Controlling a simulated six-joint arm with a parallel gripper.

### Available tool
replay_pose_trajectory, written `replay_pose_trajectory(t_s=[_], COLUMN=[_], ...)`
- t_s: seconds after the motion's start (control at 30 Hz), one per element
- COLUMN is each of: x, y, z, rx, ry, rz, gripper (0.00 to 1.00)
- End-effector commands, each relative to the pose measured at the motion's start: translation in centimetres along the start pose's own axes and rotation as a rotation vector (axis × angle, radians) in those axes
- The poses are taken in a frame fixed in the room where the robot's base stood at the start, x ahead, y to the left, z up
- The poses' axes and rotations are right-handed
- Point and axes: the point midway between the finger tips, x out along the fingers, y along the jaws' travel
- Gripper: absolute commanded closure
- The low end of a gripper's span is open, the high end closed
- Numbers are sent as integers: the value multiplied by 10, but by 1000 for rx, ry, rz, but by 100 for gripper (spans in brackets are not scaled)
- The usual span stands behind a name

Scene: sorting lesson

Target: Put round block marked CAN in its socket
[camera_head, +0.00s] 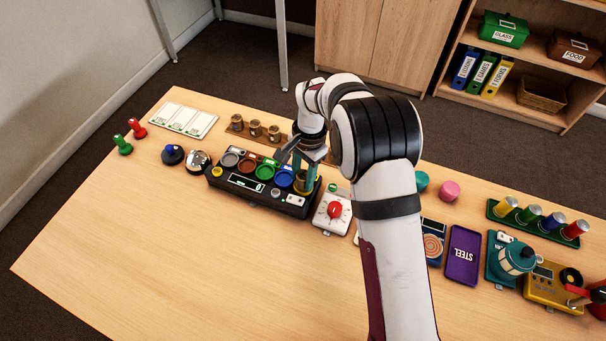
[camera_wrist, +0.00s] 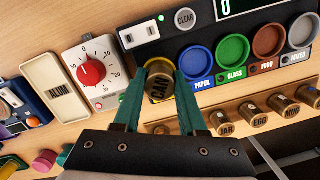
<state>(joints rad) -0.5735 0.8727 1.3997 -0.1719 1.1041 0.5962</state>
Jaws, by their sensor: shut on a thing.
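The round block marked CAN (camera_wrist: 159,88), brownish gold with dark letters, is between the two teal fingers of my gripper (camera_wrist: 160,98), which is shut on it. In the head view, my gripper (camera_head: 306,178) is at the right end of the black console (camera_head: 240,190). The block is at the yellow-rimmed socket (camera_wrist: 160,64), the end one beside the blue PAPER socket (camera_wrist: 196,64). The block and fingers hide most of that socket. I cannot tell whether the block is above it or seated in it.
Green GLASS (camera_wrist: 232,49), brown FOOD (camera_wrist: 269,41) and grey MIXED (camera_wrist: 303,30) sockets continue the row. A wooden rack (camera_wrist: 240,103) holds several round blocks, including JAR and EGG. A white timer with a red dial (camera_wrist: 91,72) stands close beside the console. The table's front left (camera_head: 150,260) is clear.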

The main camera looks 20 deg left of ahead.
Motion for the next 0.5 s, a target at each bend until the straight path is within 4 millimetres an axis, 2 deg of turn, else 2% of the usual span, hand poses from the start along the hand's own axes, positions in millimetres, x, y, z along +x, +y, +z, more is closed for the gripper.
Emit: replay_pose_trajectory(t_s=[0.5], x=[9], y=[0], z=[-1], rx=[0], ry=[0], rz=[0], gripper=[100])
